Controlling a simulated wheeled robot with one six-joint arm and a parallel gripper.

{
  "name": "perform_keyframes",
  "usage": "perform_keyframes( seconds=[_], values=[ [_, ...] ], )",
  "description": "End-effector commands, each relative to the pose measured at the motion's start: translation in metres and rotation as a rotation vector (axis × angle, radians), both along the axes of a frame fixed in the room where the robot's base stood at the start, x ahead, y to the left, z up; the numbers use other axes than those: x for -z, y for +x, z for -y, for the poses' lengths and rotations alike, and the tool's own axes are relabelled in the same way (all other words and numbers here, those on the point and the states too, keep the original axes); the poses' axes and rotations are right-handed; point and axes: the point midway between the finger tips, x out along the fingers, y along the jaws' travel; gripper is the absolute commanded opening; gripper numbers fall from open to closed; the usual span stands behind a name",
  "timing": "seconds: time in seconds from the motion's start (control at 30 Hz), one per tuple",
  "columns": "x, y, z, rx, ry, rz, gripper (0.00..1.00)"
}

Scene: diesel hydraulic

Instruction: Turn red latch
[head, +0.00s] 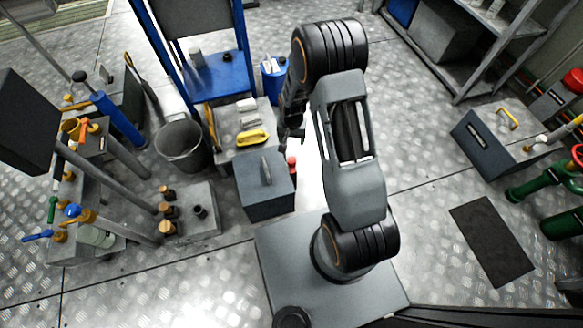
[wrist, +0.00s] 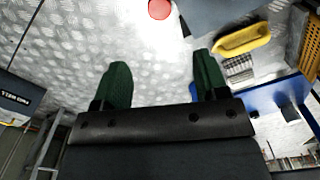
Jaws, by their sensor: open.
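No part is clearly recognisable as a red latch. A small red round-topped thing (head: 291,161) stands beside the grey box (head: 266,186) in the head view, partly hidden by my arm. A red round top (wrist: 159,9) shows at the upper edge of the wrist view, beyond my fingertips. My gripper (wrist: 162,72) is open, its two green fingers wide apart with nothing between them. In the head view its dark end (head: 292,130) hangs above the red thing, between the grey box and my arm.
A yellow handle (head: 252,138) lies on the plate behind the grey box; it also shows in the wrist view (wrist: 243,40). A bucket (head: 182,145) and valve stands are at left. Green pipework with a red handwheel (head: 578,153) is at right.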

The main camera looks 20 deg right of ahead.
Motion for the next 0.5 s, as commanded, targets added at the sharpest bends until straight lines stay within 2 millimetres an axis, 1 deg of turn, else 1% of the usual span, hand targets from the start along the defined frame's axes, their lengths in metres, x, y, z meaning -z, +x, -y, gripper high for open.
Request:
perform_keyframes(
  seconds=[0.03,0.27,0.5],
  values=[
    [0.015,0.0,0.0,0.006,0.0,-0.005,0.67],
    [0.052,-0.001,0.0,0.014,0.0,-0.011,0.67],
    [0.1,-0.001,0.0,0.013,0.001,-0.012,0.67]
  ],
)
